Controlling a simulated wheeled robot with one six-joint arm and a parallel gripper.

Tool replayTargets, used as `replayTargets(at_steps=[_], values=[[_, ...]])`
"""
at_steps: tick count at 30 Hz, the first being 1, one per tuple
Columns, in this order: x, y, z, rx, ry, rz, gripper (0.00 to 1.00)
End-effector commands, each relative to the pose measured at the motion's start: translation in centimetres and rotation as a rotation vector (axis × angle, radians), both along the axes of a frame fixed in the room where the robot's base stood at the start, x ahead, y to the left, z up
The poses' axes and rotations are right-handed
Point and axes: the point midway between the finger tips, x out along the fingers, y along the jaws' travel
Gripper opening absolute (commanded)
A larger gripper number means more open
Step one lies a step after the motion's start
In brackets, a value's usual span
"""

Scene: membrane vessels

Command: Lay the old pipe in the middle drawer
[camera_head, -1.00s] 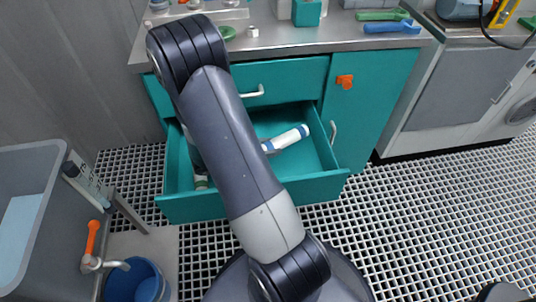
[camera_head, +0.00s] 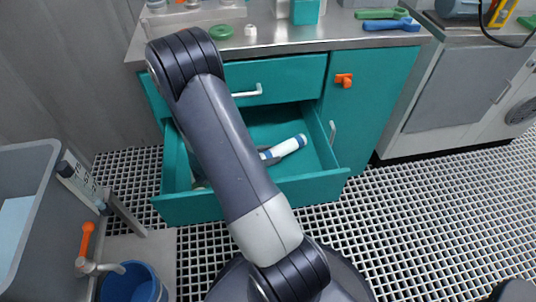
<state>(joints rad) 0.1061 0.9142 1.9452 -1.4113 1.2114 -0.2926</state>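A white pipe with blue bands (camera_head: 287,147) shows inside the open teal drawer (camera_head: 310,189), slanting up to the right. Its left part passes behind my arm. I cannot tell whether it rests on the drawer floor. The drawer is pulled out below a shut drawer (camera_head: 285,77) with a white handle. My arm crosses in front of the open drawer and hides much of its left half. A small grey part beside the pipe's left end may be my gripper (camera_head: 268,159); its fingers are not clear.
A steel worktop (camera_head: 350,38) with a green ring (camera_head: 221,32) and blue and green tools lies above. A teal door with an orange latch (camera_head: 344,80) is right of the drawer. At left are a grey basin (camera_head: 45,210), another white cylinder (camera_head: 82,184) and a blue bucket (camera_head: 135,283).

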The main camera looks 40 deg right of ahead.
Motion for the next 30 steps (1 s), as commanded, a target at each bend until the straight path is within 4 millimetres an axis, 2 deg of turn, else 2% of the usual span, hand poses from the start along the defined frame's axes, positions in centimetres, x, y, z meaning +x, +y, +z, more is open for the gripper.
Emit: replayTargets(at_steps=[1, 7, 14, 20, 30], values=[[-0.2, 0.1, -0.8, 0.013, 0.013, 0.002, 0.43], [-0.3, 0.2, -0.9, 0.013, 0.015, 0.002, 0.58], [-0.3, 0.2, -0.8, 0.014, 0.016, 0.002, 0.58], [-0.3, 0.2, 0.6, 0.013, 0.013, 0.002, 0.58], [0.9, 6.1, 3.4, 0.008, 0.007, 0.007, 0.58]])
